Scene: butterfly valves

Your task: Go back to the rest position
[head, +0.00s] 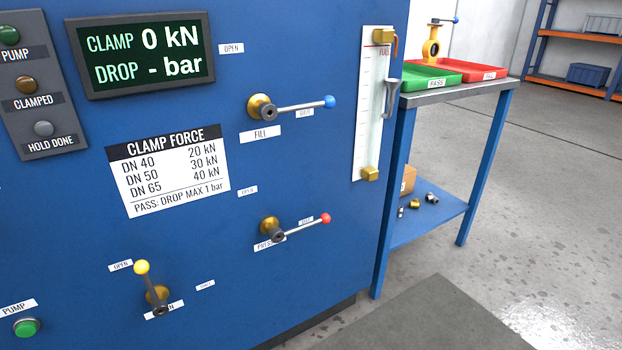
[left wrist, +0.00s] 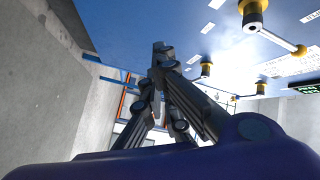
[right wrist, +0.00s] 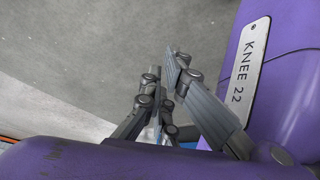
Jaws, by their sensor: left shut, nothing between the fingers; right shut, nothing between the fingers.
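Neither of my grippers shows in the head view. In the left wrist view my left gripper (left wrist: 162,52) is shut and empty, with the blue panel and its brass fittings (left wrist: 252,10) beyond it. In the right wrist view my right gripper (right wrist: 165,75) is shut and empty over grey floor. In the head view the blue panel (head: 320,130) carries a blue-knobbed lever (head: 300,106) and a red-knobbed lever (head: 300,225), both pointing right. A yellow-knobbed lever (head: 149,280) points up.
A purple body part of mine labelled KNEE 22 (right wrist: 248,70) is close beside my right gripper. A workbench (head: 455,96) right of the panel holds a green tray (head: 428,78), a red tray (head: 480,72) and a yellow valve (head: 431,48). The floor at the right is open.

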